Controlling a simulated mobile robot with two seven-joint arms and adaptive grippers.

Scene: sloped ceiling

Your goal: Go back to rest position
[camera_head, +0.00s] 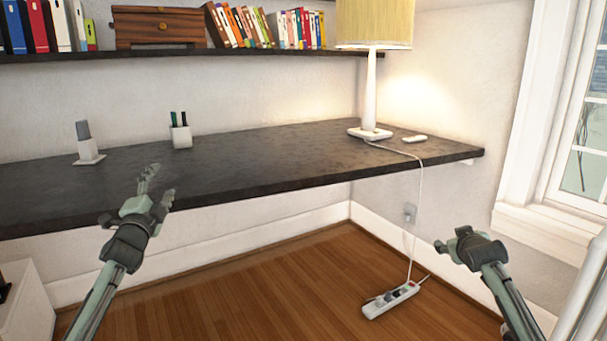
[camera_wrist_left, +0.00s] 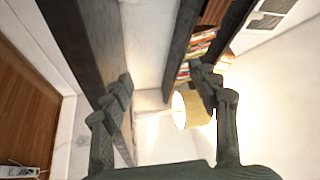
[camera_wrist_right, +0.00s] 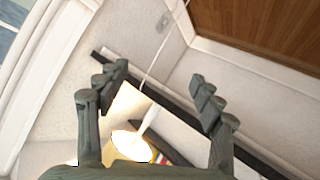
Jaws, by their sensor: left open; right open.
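My left gripper (camera_head: 155,192) is open and empty, raised in front of the dark desk's front edge at the left. Its two fingers stand wide apart in the left wrist view (camera_wrist_left: 165,95). My right gripper (camera_head: 447,250) is in front of the wall, right of the power strip and below the desk's right end in the picture. It is open and empty in the right wrist view (camera_wrist_right: 160,95), its fingers apart with nothing between them.
The dark desk (camera_head: 260,160) holds a lamp (camera_head: 371,95), a pen cup (camera_head: 181,136), and a grey item on a white base (camera_head: 86,145). A shelf with books runs above. A power strip (camera_head: 391,300) lies on the wooden floor. A window is at the right.

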